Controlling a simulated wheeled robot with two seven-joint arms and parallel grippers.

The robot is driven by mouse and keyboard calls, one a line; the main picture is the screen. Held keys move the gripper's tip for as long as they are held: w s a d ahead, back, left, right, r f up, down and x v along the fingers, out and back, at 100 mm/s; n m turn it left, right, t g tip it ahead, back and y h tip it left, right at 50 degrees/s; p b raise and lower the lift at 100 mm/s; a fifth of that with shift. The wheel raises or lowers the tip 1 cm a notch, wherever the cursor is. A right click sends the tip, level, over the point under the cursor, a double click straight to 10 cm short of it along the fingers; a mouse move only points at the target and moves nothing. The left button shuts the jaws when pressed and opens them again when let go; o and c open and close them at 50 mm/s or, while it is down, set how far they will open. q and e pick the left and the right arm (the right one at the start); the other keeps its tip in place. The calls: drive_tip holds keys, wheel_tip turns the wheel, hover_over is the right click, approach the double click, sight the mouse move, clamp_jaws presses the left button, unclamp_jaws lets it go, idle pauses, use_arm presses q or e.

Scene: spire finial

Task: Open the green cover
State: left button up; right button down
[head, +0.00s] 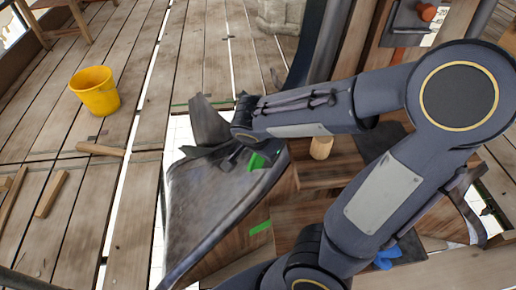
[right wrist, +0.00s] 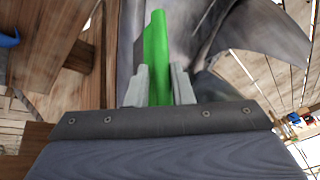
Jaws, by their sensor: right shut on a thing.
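My right gripper (right wrist: 160,86) is shut on an upright green strip (right wrist: 157,45), with one grey finger on each side of it in the right wrist view. In the head view my right arm reaches in from the right, and the gripper (head: 240,152) is at the top of a large dark grey curved sheet (head: 210,205). Part of a green piece (head: 257,161) shows beside the gripper there. Another green piece (head: 260,227) lies lower down, by the sheet's right edge. I cannot tell how the green strip joins the sheet. My left gripper is not in view.
A yellow bucket (head: 95,92) and a wooden-handled tool (head: 100,149) are on the plank floor at left. A wooden structure (head: 320,180) is partly behind my right arm. A blue object (head: 386,257) shows below the arm. The planks at left are mostly clear.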

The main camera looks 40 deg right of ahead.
drive_tip(key=shift+w+r, duration=0.15)
drive_tip(key=shift+w, duration=0.05)
drive_tip(key=c, duration=1.5)
unclamp_jaws()
drive_tip(key=shift+o, duration=0.7)
drive_tip(key=shift+s, duration=0.1)
drive_tip(key=p+v, duration=0.2)
drive_tip(key=v, duration=0.5)
drive_tip(key=shift+r, duration=0.3)
drive_tip(key=shift+s+a, duration=0.1)
drive_tip(key=shift+s, duration=0.1)
